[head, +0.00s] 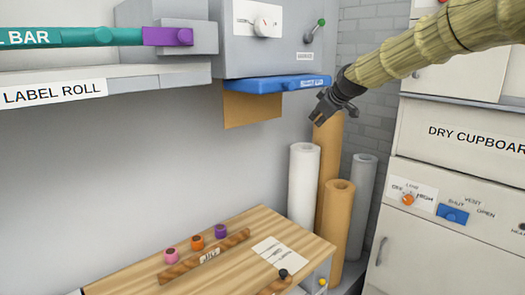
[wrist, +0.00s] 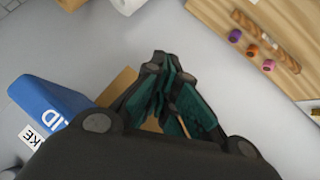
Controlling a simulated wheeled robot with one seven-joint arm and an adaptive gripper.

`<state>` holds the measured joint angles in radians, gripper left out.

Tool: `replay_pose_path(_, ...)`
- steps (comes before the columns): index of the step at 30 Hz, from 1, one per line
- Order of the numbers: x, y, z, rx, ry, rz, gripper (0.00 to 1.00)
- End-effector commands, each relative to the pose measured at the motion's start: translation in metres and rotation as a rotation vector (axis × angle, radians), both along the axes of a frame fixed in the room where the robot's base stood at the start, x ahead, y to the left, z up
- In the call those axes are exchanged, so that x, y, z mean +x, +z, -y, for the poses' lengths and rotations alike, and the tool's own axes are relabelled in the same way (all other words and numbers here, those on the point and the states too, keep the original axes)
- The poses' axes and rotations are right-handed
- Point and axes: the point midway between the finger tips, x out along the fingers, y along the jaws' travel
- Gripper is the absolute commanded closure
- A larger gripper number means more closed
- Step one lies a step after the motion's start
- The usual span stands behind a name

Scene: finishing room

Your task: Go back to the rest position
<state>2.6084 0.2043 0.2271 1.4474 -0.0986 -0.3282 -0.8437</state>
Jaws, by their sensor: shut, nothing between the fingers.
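My gripper (head: 322,110) is shut and empty at the end of my arm, which reaches in from the upper right of the head view. It hangs in the air beside the right end of a blue bar (head: 285,84) on the grey machine. In the wrist view my gripper (wrist: 158,68) shows its dark fingers closed together, with the blue bar (wrist: 50,108) to the left. A brown sheet (head: 252,108) hangs below the blue bar in the head view. It is partly hidden behind the fingers in the wrist view.
A wooden table (head: 130,278) with purple, orange and pink pieces stands below. White (head: 303,185), brown (head: 337,225) and grey rolls stand upright near the gripper. The dry cupboard (head: 455,135) is at the right. A label roll shelf (head: 150,77) is at the left.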

Motion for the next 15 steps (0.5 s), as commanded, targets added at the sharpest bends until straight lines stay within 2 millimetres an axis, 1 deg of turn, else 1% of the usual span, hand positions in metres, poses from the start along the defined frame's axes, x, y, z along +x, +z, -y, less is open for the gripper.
replay_pose_path(1, -0.001, -0.036, -0.003, 0.008, -0.011, -0.031, 1.0)
replay_pose_path(2, -0.002, -0.053, -0.004, 0.015, -0.019, -0.044, 1.0)
replay_pose_path(3, -0.004, -0.076, -0.005, 0.024, -0.03, -0.065, 1.0)
replay_pose_path(5, -0.008, -0.11, -0.006, 0.037, -0.047, -0.092, 1.0)
replay_pose_path(6, -0.011, -0.134, -0.007, 0.045, -0.059, -0.111, 1.0)
replay_pose_path(8, -0.018, -0.168, -0.008, 0.058, -0.078, -0.141, 1.0)
replay_pose_path(9, -0.023, -0.19, -0.009, 0.066, -0.089, -0.16, 1.0)
replay_pose_path(11, -0.032, -0.224, -0.01, 0.077, -0.108, -0.189, 1.0)
replay_pose_path(12, -0.038, -0.246, -0.011, 0.085, -0.121, -0.207, 1.0)
replay_pose_path(14, -0.049, -0.279, -0.012, 0.095, -0.14, -0.236, 1.0)
replay_pose_path(15, -0.057, -0.301, -0.012, 0.102, -0.154, -0.256, 1.0)
